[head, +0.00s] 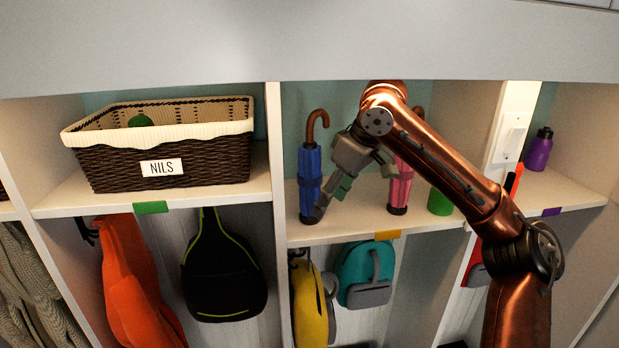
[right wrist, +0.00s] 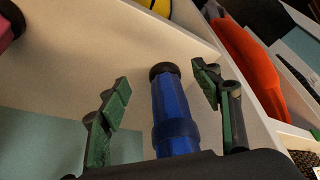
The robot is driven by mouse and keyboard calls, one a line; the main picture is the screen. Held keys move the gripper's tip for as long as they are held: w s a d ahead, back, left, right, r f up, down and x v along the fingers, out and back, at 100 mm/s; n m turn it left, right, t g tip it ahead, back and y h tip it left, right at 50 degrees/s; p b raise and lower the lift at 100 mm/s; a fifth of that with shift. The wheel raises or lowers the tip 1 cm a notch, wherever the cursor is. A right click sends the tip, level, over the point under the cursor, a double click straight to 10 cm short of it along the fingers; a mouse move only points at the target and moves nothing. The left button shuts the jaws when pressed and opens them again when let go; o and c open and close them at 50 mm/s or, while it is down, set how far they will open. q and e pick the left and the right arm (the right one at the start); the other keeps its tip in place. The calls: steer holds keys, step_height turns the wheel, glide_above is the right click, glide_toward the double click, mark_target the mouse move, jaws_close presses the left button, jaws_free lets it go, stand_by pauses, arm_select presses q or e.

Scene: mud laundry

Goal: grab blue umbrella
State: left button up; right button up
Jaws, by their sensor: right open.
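The blue umbrella (head: 309,170) stands upright on the middle cubby's shelf, with its brown hooked handle at the top. In the right wrist view the blue umbrella (right wrist: 174,112) lies between my two green-padded fingers, with a visible gap on each side. My right gripper (head: 332,200) is open, at the right of the umbrella in the head view, and one finger partly overlaps its lower part. In the right wrist view my right gripper (right wrist: 160,88) spans the umbrella without visibly closing on it. My left gripper is not in view.
A pink umbrella (head: 401,186) and a green item (head: 440,201) stand to the right on the same shelf (head: 350,218). A wicker basket (head: 115,170) labelled NILS fills the left cubby. A divider (head: 275,150) stands close left of the blue umbrella. Bags hang below.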

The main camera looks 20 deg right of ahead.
mark_target(315, 196)
steer(key=shift+w+a+r+p, duration=0.15)
steer(key=shift+w+a+p, duration=0.4)
steer(key=shift+w, duration=0.3)
steer(key=w, duration=0.1)
steer(key=w+a+f+p, duration=0.1)
steer(key=shift+w+a, duration=0.25)
steer(key=shift+w, duration=0.05)
steer(key=shift+f, duration=0.2)
steer(key=shift+s+d, duration=0.2)
steer(key=shift+s, duration=0.05)
steer(key=shift+c, duration=0.6)
steer(key=shift+w+a, duration=0.15)
steer(key=c, duration=0.9)
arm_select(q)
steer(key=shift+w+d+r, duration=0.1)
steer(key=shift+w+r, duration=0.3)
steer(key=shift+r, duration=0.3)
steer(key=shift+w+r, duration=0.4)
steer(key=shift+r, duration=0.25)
arm_select(e)
steer(key=c, duration=0.5)
steer(key=shift+o, duration=0.2)
steer(key=shift+r, duration=0.15)
